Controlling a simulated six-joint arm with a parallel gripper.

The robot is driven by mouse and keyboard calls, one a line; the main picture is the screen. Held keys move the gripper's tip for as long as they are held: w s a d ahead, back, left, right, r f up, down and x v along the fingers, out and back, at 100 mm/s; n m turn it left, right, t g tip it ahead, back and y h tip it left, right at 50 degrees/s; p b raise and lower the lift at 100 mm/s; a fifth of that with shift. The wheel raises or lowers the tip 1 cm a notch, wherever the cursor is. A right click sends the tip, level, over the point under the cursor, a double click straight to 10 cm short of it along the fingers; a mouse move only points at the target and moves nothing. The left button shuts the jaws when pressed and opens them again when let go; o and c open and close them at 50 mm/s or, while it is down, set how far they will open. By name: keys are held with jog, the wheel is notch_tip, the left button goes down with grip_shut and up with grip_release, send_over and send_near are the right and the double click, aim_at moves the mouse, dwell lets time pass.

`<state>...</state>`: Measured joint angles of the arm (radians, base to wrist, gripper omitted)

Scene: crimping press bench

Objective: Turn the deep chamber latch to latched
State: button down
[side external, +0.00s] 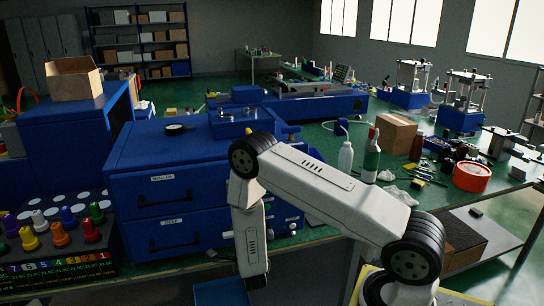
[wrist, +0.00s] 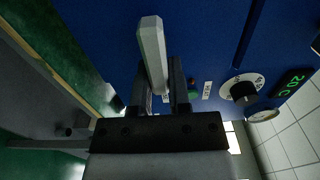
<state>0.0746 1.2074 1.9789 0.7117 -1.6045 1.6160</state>
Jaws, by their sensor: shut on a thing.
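The blue cabinet has two chamber fronts in the side external view, an upper one labelled SHALLOW and a lower deep chamber (side external: 165,240). In the wrist view a pale grey faceted lever (wrist: 152,50), which looks like the latch handle, stands out from the blue front. My gripper (wrist: 163,85) is shut on this lever, with a dark finger on each side. The lever's free end points up in that picture. The latch pivot is hidden behind the fingers, so I cannot tell its setting. In the side external view my arm hides the gripper and the latch.
In the wrist view a white dial (wrist: 240,90) and a green digital display (wrist: 289,86) sit right of the gripper. In the side external view a rack of coloured knobs (side external: 60,235) stands left of the cabinet.

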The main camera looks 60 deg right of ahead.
jog(key=c, duration=0.6)
grip_release()
jog(key=shift+v, duration=3.9)
